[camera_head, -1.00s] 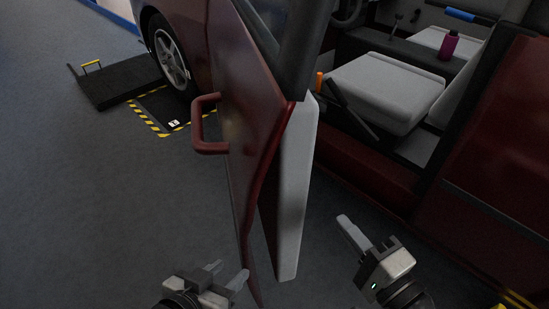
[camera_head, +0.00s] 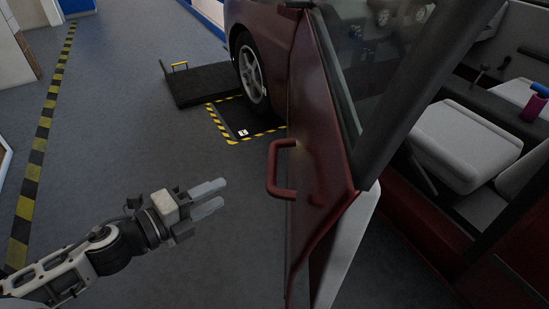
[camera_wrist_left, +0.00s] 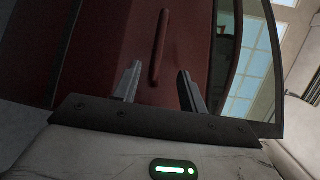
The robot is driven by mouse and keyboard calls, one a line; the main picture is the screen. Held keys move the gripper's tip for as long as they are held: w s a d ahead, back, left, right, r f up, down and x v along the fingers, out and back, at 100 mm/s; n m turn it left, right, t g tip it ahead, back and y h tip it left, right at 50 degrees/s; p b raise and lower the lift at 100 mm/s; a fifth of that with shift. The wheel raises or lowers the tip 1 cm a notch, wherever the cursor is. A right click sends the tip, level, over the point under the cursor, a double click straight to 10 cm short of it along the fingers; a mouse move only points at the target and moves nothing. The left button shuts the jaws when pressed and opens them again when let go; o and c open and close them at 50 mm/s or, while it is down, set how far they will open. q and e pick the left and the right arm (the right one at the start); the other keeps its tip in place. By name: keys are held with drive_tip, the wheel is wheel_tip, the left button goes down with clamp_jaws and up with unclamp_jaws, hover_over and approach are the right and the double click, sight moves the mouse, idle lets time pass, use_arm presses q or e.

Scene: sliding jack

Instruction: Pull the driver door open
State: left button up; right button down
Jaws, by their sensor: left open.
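The dark red driver door (camera_head: 322,165) of the car stands ajar, swung out from the body with a gap between them. Its red loop handle (camera_head: 273,170) sticks out from the outer face. My left gripper (camera_head: 216,196) is open and empty, to the left of the handle and apart from it. In the left wrist view the handle (camera_wrist_left: 159,48) lies ahead, between and beyond the open fingers (camera_wrist_left: 157,88), with the door's outer panel (camera_wrist_left: 115,45) behind it. My right gripper is not in view.
A grey seat (camera_head: 465,143) and a magenta bottle (camera_head: 534,107) show inside the car. A black ramp (camera_head: 205,84) with a yellow handle and a striped floor marking (camera_head: 232,141) lie near the front wheel (camera_head: 251,73). The floor left of the door is clear.

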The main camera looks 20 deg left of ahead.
sight(271, 166)
use_arm(q)
drive_tip(key=p+x, duration=0.1)
drive_tip(key=x, duration=1.4)
drive_tip(key=shift+w+d, duration=0.15)
drive_tip(key=shift+w, duration=0.25)
drive_tip(key=shift+f, duration=0.1)
clamp_jaws()
